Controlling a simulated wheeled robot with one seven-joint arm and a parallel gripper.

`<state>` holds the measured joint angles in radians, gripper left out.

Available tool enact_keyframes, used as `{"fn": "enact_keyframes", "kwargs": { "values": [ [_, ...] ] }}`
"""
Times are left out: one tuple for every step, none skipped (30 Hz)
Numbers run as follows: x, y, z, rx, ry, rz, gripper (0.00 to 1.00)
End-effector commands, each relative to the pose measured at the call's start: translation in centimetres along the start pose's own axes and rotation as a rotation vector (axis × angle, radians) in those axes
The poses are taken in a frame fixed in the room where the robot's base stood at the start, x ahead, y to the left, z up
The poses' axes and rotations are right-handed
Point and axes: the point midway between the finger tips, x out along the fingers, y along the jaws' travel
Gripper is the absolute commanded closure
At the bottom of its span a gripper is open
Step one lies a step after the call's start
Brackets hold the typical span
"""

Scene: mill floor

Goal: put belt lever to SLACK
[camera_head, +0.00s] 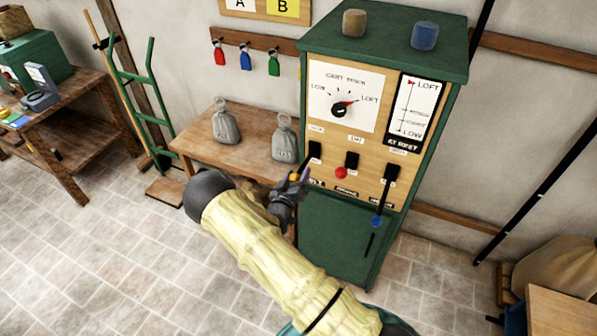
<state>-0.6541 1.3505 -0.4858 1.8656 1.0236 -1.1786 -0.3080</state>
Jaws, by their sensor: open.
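A green cabinet (338,235) with a wooden front panel carries three dark lever slots. The middle lever has a red knob (341,172) and the right lever has a blue knob (376,221), hanging low. At the left slot (315,150) a dark rod slants down toward a small yellow-orange knob (294,177), partly hidden by my gripper. My gripper (299,180) is open, with its fingers close to this knob; I cannot tell whether they touch it. The labels above and below the levers are too small to read surely, so I cannot tell which is the belt lever.
Two grey weights (226,124) stand on a wooden bench (200,140) to the left. A green hand truck (150,112) leans behind. A sack (560,272) lies at right. The tiled floor at left is clear.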

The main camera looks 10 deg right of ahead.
Motion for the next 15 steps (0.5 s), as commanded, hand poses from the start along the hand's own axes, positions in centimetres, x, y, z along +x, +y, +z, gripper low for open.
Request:
{"fn": "enact_keyframes", "kwargs": {
  "values": [
    [0.34,0.04,-0.09,0.0,0.001,0.0,0.44],
    [0.45,0.01,-0.09,0.0,0.001,0.0,0.44],
    [0.54,-0.02,-0.07,0.0,0.002,-0.001,0.44],
    [0.57,-0.04,-0.06,-0.001,0.002,-0.001,0.44],
    [0.58,-0.05,-0.05,-0.001,0.002,-0.001,0.44],
    [0.57,-0.07,-0.04,-0.001,0.002,-0.001,0.44],
    [0.56,-0.08,-0.03,-0.001,0.002,-0.001,0.44],
    [0.56,-0.07,-0.03,-0.001,0.002,-0.001,0.44],
    [0.55,-0.07,-0.03,-0.001,0.002,-0.001,0.44],
    [0.55,-0.07,-0.03,-0.001,0.001,-0.001,0.44],
    [0.55,-0.07,-0.03,-0.001,0.001,-0.001,0.48],
    [0.55,-0.06,-0.03,-0.001,0.001,-0.001,0.56],
    [0.55,-0.06,-0.03,0.0,0.001,-0.001,0.62],
    [0.55,-0.06,-0.03,0.0,0.001,-0.001,0.68],
    [0.55,-0.06,-0.03,0.0,0.001,-0.001,0.76]
  ]
}}
